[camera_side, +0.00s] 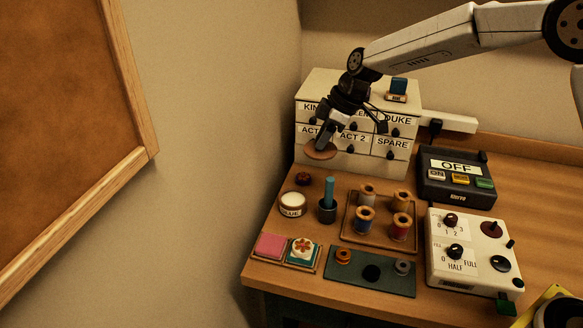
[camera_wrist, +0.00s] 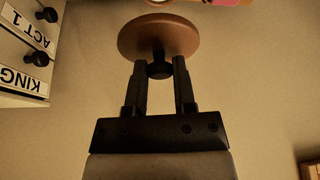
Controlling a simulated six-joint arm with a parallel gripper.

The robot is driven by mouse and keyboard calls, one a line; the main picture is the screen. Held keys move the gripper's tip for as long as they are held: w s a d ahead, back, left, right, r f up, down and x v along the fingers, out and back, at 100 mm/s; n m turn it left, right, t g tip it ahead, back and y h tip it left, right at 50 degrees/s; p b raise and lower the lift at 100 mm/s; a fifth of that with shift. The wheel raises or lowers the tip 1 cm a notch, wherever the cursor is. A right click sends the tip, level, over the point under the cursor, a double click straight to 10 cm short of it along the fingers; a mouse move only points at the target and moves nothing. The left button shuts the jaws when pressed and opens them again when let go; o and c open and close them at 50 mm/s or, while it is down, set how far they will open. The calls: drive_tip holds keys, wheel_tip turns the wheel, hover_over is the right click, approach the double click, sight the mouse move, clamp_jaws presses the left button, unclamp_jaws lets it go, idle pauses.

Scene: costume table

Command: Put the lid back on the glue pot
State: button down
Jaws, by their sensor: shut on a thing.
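The lid (camera_side: 321,151) is a round brown disc in the side view, held in the air in front of the drawer cabinet. My gripper (camera_side: 328,139) is shut on its dark knob, which shows between the two fingers in the wrist view (camera_wrist: 160,71). The lid's disc (camera_wrist: 158,35) lies beyond the fingertips there. The glue pot (camera_side: 292,209) is a small white jar labelled GLUE, standing on the table with a pale open top. It is below and to the left of the lid, apart from it. The wrist view does not clearly show the pot.
A dark cup with a blue stick (camera_side: 327,207) stands right beside the pot. A small dark red round thing (camera_side: 303,179) lies behind it. Stamp pads (camera_side: 270,246) are in front, a spool tray (camera_side: 347,230) to the right. The drawer cabinet (camera_side: 311,154) stands behind the lid.

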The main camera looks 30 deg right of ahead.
drive_tip(key=w+a, duration=0.3)
drive_tip(key=a, duration=0.2)
wheel_tip(320, 180, down, 7)
drive_tip(key=shift+f, duration=0.15)
drive_tip(key=shift+f, duration=0.2)
drive_tip(key=shift+w+f, duration=0.1)
drive_tip(key=shift+f, duration=2.85)
drive_tip(key=shift+f, duration=0.2)
idle(0.4)
unclamp_jaws()
idle(0.5)
